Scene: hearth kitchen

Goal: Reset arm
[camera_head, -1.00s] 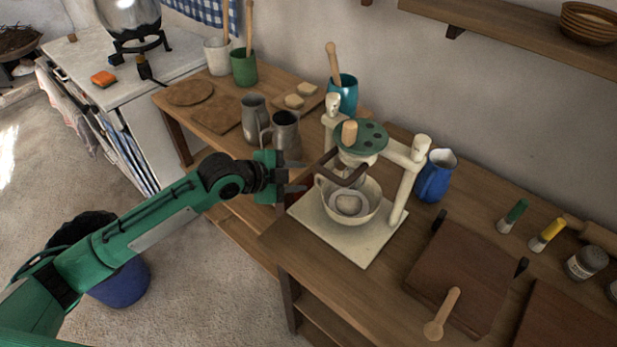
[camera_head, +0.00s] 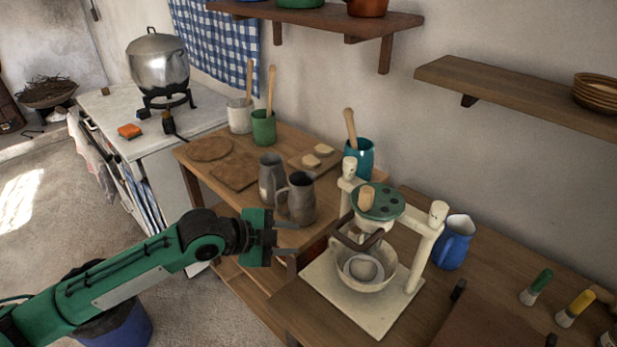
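My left arm comes in from the lower left. Its gripper (camera_head: 285,238) is in front of the wooden table's edge, left of the cream press stand (camera_head: 330,300). The two dark fingers are apart, with nothing visible between them. A cream bowl (camera_head: 346,274) sits on the stand's base, under a green disc (camera_head: 385,203) with a wooden knob. Two grey metal jugs (camera_head: 302,200) stand on the table just behind the gripper. My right gripper does not show.
A blue jug (camera_head: 454,243) stands right of the stand, with brushes (camera_head: 536,288) farther right. A teal cup (camera_head: 360,158) stands behind. The stove (camera_head: 150,122) with a metal pot (camera_head: 158,62) is at the back left. A blue bucket (camera_head: 128,328) stands on the floor, partly behind my arm.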

